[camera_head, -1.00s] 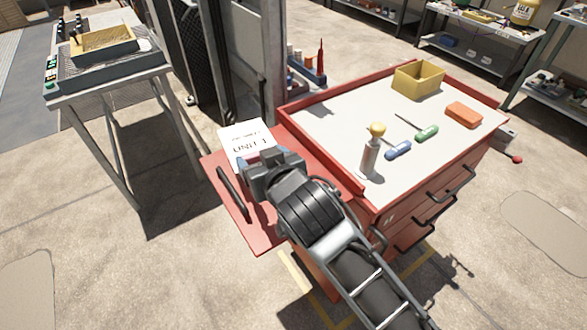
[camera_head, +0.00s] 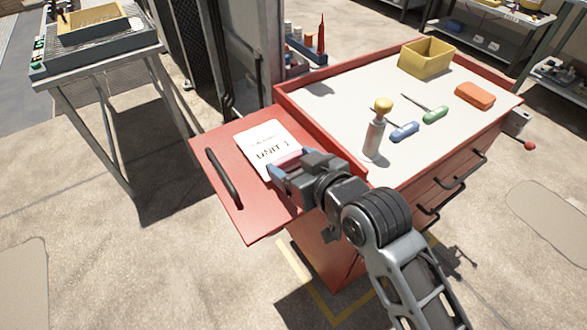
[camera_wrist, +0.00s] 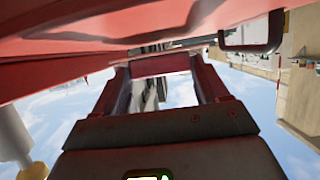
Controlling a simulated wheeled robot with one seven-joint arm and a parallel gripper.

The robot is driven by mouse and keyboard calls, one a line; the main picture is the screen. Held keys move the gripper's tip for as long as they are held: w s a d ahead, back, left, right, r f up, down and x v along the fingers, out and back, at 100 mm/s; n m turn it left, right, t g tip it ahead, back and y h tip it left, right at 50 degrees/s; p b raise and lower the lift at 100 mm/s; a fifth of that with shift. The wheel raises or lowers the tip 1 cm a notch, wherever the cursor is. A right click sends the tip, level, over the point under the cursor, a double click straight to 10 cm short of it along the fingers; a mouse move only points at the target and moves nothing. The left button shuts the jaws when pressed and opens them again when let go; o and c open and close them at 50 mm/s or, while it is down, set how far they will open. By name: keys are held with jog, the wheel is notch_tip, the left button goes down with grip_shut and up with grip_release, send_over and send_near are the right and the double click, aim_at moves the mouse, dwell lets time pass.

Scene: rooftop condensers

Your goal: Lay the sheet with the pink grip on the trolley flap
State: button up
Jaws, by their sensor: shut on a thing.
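The white sheet (camera_head: 265,141) marked "UNIT 1" is level over the red trolley flap (camera_head: 235,215), near the flap's inner back part. It looks flat on or just above the flap; I cannot tell whether it touches all over. Its pink grip (camera_head: 288,159) is at the edge nearest me. My gripper (camera_head: 284,167) is shut on the pink grip, low over the flap. In the wrist view, my two fingers (camera_wrist: 164,82) reach forward close beneath a broad red surface. My gripper hides part of the sheet's near edge.
The flap has a dark bar handle (camera_head: 223,178) on its left. On the trolley top (camera_head: 330,105) are a yellow-topped bottle (camera_head: 375,135), blue and green tools, an orange block (camera_head: 474,95) and a yellow bin (camera_head: 427,57). A raised red rim separates top from flap.

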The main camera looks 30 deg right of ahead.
jog(key=shift+f, duration=0.9)
jog(key=shift+f, duration=0.1)
jog(key=o, duration=1.1)
jog(key=shift+c, duration=0.2)
jog(key=shift+s, duration=0.1)
jog(key=v, duration=1.2)
jog(key=shift+b, duration=0.4)
